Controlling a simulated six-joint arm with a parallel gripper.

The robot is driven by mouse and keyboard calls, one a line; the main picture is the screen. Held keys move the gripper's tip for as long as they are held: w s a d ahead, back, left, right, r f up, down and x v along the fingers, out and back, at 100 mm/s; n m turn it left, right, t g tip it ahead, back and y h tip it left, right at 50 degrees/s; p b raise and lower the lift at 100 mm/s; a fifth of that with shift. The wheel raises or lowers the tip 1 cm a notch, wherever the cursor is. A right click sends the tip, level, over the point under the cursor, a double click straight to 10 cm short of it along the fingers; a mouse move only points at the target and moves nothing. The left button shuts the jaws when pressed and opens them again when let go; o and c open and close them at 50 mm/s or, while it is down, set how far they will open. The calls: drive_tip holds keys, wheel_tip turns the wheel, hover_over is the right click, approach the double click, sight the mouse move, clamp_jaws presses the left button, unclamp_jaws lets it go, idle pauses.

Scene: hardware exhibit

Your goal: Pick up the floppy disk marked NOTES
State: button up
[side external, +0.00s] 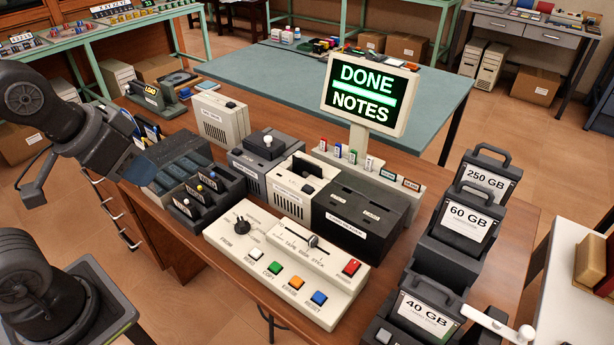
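My gripper (136,164) is at the left, pointing down and right over the left edge of the wooden bench. A dark blue flat piece shows at its tip; I cannot tell whether it is a held floppy disk or part of the gripper, nor whether the fingers are open. Floppy disks (151,133) with blue and pale parts stand just behind the gripper, partly hidden by it. I cannot read NOTES on any disk.
A black slotted rack (181,156) stands just right of my gripper. Several drive boxes (306,186) fill the bench middle. A cream control panel (287,254) with coloured buttons lies in front. Upright cartridges labelled in GB (467,221) stand at the right.

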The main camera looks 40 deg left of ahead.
drive_tip(key=shift+o, duration=0.5)
drive_tip(key=w+r+m+g, duration=0.1)
drive_tip(key=w+r+m, duration=0.35)
drive_tip(key=w, duration=0.45)
drive_tip(key=m+g, duration=0.5)
drive_tip(key=m, duration=0.8)
hover_over(309, 163)
wheel_tip(309, 163, down, 10)
drive_tip(key=shift+m, duration=0.25)
wheel_tip(309, 163, down, 14)
drive_tip(key=shift+r, duration=0.2)
drive_tip(key=shift+w, duration=0.1)
clamp_jaws()
